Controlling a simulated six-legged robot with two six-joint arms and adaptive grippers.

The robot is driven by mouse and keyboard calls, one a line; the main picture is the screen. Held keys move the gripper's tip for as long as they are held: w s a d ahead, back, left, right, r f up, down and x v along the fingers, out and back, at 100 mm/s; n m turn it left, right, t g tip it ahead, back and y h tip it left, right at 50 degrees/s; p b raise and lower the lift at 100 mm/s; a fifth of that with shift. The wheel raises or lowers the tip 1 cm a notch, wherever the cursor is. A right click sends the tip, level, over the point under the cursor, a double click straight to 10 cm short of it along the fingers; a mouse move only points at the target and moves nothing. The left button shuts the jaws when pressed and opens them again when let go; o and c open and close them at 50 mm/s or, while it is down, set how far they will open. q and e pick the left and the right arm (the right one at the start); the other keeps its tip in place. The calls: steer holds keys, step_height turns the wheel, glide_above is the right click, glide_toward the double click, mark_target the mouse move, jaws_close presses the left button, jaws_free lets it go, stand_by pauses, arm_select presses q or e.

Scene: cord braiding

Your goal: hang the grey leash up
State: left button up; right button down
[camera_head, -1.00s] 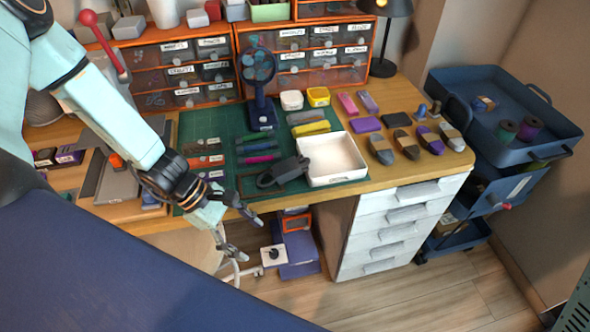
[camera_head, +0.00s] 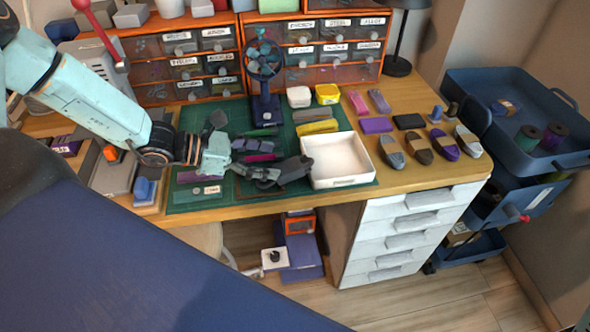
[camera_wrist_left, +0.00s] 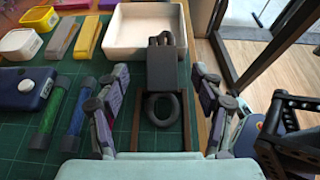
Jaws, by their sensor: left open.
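A dark grey piece with a ring at its near end, which I take to be the grey leash (camera_head: 293,170), lies at the front of the green mat (camera_head: 222,197), just left of the white tray (camera_head: 345,180). In the left wrist view the leash (camera_wrist_left: 163,72) lies straight ahead, its ring towards me and its far end by the tray wall. My left gripper (camera_head: 258,160) is low over the mat, beside the leash in the head view. In the wrist view its open fingers (camera_wrist_left: 160,85) are spread on both sides of the leash, with a gap each side. My right gripper is not in view.
Dark green and blue tubes (camera_wrist_left: 50,118) lie left of the fingers. A blue stand with a round head (camera_head: 264,105) rises behind. Orange drawer units (camera_head: 190,65) close off the back. Several shuttle-like pieces (camera_head: 418,148) lie right of the tray. The table's front edge is close.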

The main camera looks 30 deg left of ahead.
mark_target(293, 164)
arm_select(q)
steer(key=shift+w+d+f+b, duration=0.3)
steer(key=shift+d+f+b, duration=0.1)
steer(key=shift+d+b, duration=0.1)
steer(key=b+x, duration=0.2)
steer(key=x, duration=0.1)
steer(key=shift+w+d, duration=0.1)
steer(key=shift+d, duration=0.15)
steer(key=shift+w+d+f, duration=0.1)
steer(key=shift+w+d, duration=0.05)
steer(key=shift+w, duration=0.05)
steer(key=shift+s, duration=0.1)
